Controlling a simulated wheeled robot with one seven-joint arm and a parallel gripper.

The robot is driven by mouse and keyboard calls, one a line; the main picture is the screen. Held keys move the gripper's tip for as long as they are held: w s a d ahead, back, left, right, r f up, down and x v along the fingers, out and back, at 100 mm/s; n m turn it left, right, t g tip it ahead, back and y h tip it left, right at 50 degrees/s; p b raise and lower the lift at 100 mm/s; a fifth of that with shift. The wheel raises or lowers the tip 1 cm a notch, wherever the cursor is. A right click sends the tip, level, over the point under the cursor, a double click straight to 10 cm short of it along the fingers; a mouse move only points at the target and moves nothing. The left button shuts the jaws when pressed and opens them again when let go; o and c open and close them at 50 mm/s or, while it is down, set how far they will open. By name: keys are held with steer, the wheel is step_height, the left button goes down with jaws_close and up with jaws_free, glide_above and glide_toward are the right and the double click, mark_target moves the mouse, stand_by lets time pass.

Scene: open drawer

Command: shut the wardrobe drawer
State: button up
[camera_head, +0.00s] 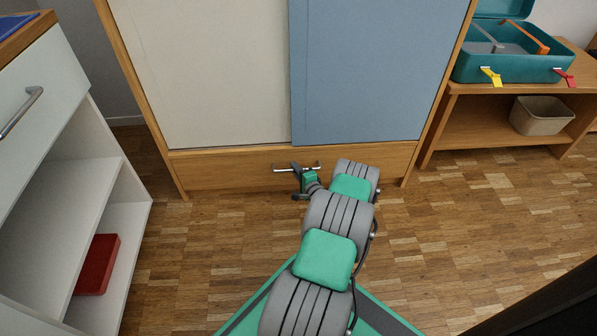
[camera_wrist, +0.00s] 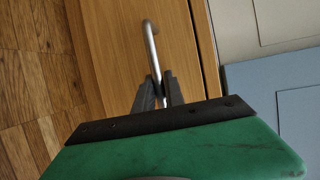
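The wardrobe drawer (camera_head: 225,172) is the low wooden front under the wardrobe's sliding doors. Its front looks close to flush with the frame, and I cannot tell whether a small gap stays open. Its silver bar handle (camera_head: 312,164) is at the middle of the front. My gripper (camera_head: 297,180) is at the handle, reaching in from the front. In the wrist view, the handle (camera_wrist: 150,45) runs between the two dark fingers of my gripper (camera_wrist: 159,85). The fingers are close together on either side of the bar and look shut on it.
A white cabinet (camera_head: 128,190) with a red box (camera_head: 98,264) on its low shelf stands at the left. A wooden bench (camera_head: 460,128) at the right bears a teal case (camera_head: 510,68) and a beige bin (camera_head: 540,116). The parquet floor (camera_head: 200,250) before the wardrobe is clear.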

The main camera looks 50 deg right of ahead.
steer(key=shift+o, duration=0.5)
steer(key=shift+r, duration=0.1)
steer(key=p+v, duration=0.3)
steer(key=v, duration=0.4)
steer(key=shift+s+a, duration=0.15)
steer(key=shift+s, duration=0.25)
